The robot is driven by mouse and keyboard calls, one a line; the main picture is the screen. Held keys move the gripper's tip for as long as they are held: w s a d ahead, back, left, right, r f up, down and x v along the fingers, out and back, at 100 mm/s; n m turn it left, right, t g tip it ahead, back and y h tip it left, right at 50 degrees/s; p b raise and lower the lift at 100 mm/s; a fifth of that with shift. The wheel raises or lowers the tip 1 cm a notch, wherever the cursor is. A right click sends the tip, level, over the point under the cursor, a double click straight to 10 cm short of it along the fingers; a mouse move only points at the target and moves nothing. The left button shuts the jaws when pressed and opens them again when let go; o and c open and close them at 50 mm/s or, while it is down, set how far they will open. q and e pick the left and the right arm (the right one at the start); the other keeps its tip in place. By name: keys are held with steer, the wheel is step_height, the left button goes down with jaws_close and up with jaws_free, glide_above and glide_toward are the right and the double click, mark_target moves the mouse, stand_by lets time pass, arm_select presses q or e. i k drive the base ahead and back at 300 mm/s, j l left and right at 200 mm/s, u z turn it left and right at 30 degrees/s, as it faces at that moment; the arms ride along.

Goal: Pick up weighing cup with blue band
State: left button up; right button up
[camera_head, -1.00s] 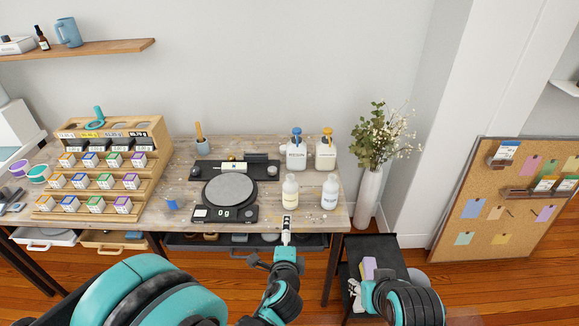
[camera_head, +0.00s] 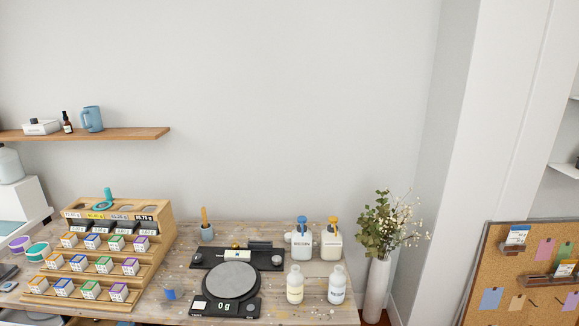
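No cup can be made out clearly as the weighing cup with the blue band. A small blue item (camera_head: 170,294) sits on the table left of the black scale (camera_head: 226,304); it is too small to tell whether it is a banded cup. The scale has a round grey plate and reads 0 g, with nothing on the plate. Neither of my grippers shows in this view.
A wooden tiered rack (camera_head: 155,262) with several small coloured boxes stands at left. Two pump bottles (camera_head: 302,243) and two smaller bottles (camera_head: 295,285) stand right of the scale. A flower vase (camera_head: 376,285) and cork board (camera_head: 500,285) are farther right.

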mark_target(172, 285)
steer(key=i+j+u, duration=0.15)
steer(key=i, duration=0.3)
steer(key=i+j+u, duration=0.15)
steer(key=i, duration=0.35)
steer(key=i+j+u, duration=0.15)
steer(key=i, duration=0.35)
steer(key=j+u, duration=0.1)
steer(key=u, duration=1.2)
